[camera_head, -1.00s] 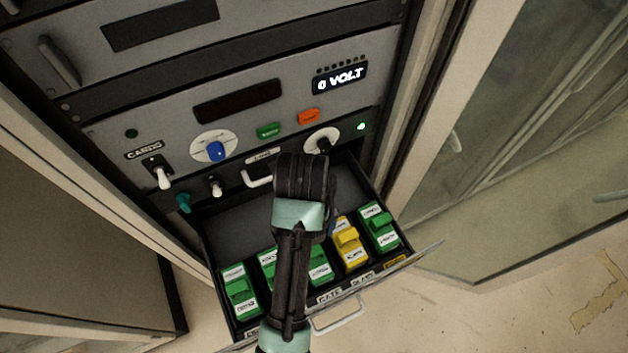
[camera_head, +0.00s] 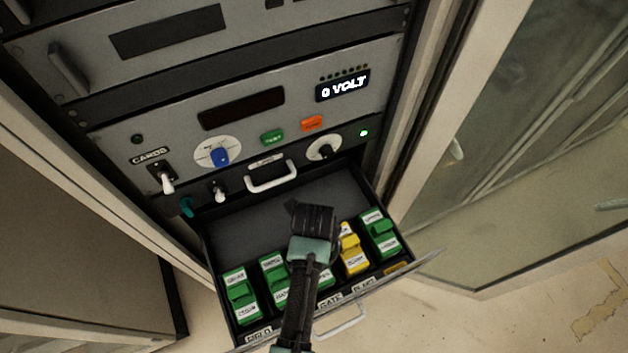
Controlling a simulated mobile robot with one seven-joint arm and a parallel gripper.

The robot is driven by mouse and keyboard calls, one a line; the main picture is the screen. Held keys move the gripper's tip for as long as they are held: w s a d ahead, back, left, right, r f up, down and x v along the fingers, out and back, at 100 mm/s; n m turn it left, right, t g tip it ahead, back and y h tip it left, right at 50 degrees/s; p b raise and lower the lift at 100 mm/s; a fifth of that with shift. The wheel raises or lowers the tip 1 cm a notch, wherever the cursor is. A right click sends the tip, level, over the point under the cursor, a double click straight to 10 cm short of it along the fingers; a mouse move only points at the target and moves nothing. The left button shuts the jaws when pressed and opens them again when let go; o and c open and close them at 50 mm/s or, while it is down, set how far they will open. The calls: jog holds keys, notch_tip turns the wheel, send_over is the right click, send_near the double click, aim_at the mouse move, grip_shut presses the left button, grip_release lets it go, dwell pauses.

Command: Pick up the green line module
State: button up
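Several green line modules with white labels stand in a row in the open drawer (camera_head: 262,226). Two are at the left, a far-left one (camera_head: 240,299) and one beside it (camera_head: 276,283). A third (camera_head: 325,279) is mostly hidden behind my arm. Another (camera_head: 380,236) is at the right end, beside a yellow module (camera_head: 353,256). The labels are too small to read surely. My gripper (camera_head: 300,209) is over the drawer's middle, its dark end covering part of the row. Its fingers are hidden from this view, and no module shows in it.
The rack panel above the drawer has a white handle (camera_head: 271,179), toggle switches, a blue knob (camera_head: 219,156) and a display (camera_head: 343,86) reading 0 VOLT. The drawer's rear part is empty. Cabinet sides stand close at left and right.

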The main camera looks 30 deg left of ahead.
grip_shut()
dwell(0.4)
jog(key=shift+r, duration=0.15)
